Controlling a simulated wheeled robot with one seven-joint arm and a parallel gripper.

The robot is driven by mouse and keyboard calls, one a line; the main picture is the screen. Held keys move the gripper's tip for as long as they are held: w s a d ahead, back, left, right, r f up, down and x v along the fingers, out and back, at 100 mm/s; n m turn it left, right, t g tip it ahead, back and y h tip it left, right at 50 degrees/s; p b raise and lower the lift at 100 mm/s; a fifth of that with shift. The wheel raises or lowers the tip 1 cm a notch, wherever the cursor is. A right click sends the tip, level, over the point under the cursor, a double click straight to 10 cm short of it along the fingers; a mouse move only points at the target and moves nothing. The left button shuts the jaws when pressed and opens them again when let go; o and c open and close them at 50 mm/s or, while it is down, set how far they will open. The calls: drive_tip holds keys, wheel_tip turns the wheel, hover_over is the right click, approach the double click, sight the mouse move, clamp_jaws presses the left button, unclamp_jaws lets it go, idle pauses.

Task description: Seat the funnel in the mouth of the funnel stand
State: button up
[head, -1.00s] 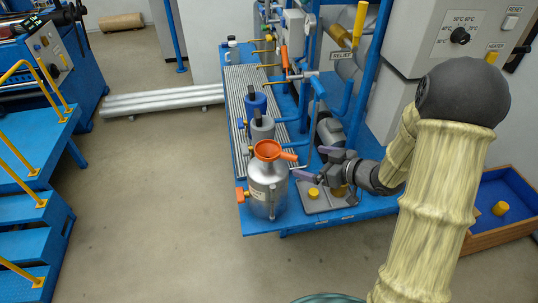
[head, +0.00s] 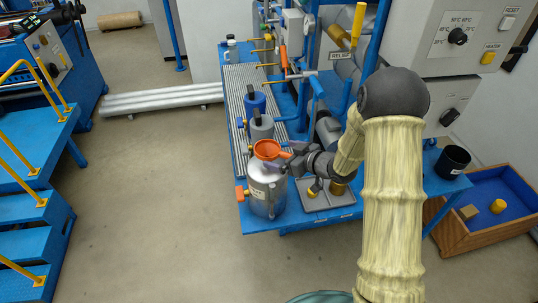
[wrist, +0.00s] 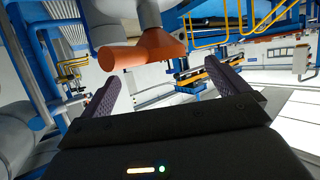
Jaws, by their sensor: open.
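My gripper (head: 292,163) is open, just right of the funnel. Both dark purple fingers show apart in the wrist view, around the gap (wrist: 161,70), with nothing visibly clamped. I cannot pick out the funnel stand for certain in either view.
Behind the can stand a grey canister (head: 261,128) and a blue one (head: 255,102). A grey tray (head: 325,203) with yellow pieces lies at the right. Blue pipework (head: 318,88) rises behind my gripper. A wooden crate (head: 480,236) is on the floor.

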sight(272, 150)
drive_tip(key=shift+p+x, duration=0.65)
drive_tip(key=shift+x, duration=2)
drive_tip(key=shift+w+d+r, duration=0.1)
drive_tip(key=shift+w+r, duration=0.1)
drive_tip(key=c, duration=1.1)
drive_tip(key=shift+o, duration=0.2)
drive_tip(key=shift+r, duration=0.1)
wheel_tip(272, 150, up, 10)
